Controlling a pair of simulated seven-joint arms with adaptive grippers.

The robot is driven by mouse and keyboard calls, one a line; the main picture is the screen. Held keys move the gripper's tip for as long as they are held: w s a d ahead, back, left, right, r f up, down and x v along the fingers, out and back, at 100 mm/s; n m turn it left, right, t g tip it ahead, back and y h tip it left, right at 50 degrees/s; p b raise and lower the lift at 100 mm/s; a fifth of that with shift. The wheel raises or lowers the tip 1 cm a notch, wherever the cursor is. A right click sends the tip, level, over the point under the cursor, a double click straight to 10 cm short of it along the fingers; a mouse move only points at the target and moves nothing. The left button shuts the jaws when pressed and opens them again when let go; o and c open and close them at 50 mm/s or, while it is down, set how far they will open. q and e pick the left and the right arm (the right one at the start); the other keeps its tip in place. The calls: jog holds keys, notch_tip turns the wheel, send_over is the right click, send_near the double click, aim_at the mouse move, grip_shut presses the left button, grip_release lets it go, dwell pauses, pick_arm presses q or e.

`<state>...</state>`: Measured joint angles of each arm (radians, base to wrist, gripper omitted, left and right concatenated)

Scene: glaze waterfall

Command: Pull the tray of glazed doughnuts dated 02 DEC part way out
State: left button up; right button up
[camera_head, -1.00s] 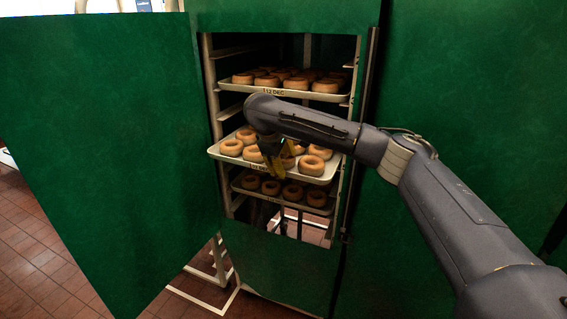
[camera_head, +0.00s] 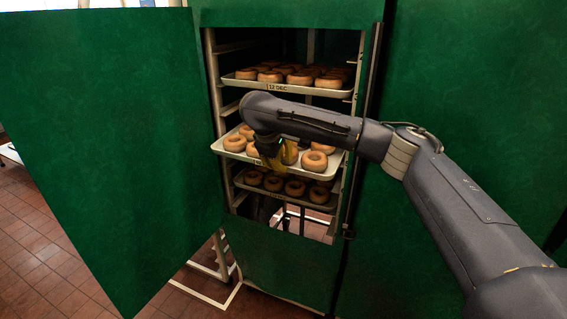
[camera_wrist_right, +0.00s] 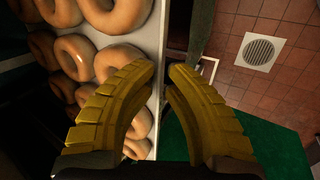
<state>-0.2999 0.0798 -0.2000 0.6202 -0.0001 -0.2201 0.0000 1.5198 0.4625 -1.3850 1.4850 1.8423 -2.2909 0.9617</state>
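The middle tray of ring doughnuts (camera_head: 225,153) juts out of the rack beyond the trays above and below. The label on its front rim is partly covered by my right gripper and I cannot read its date. My right gripper (camera_head: 272,162) is at this front rim. In the right wrist view its yellow fingers (camera_wrist_right: 161,66) are a little apart, with a gap between the tips. One finger overlaps the tray's pale rim (camera_wrist_right: 157,28) and the other lies outside it. I cannot tell whether they touch the rim. My left gripper is out of view.
An upper doughnut tray (camera_head: 240,84), labelled 12 DEC, sits farther in. A lower doughnut tray (camera_head: 247,186) sits beneath. A green door (camera_head: 100,150) stands open at left; green panels (camera_head: 460,90) flank the right. Tiled floor (camera_head: 35,240) shows at lower left.

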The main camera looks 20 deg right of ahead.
jog(key=shift+o, duration=0.9)
jog(key=shift+d+f, duration=0.1)
jog(key=shift+f, duration=0.05)
jog(key=v, duration=1.2)
jog(key=shift+w, duration=0.1)
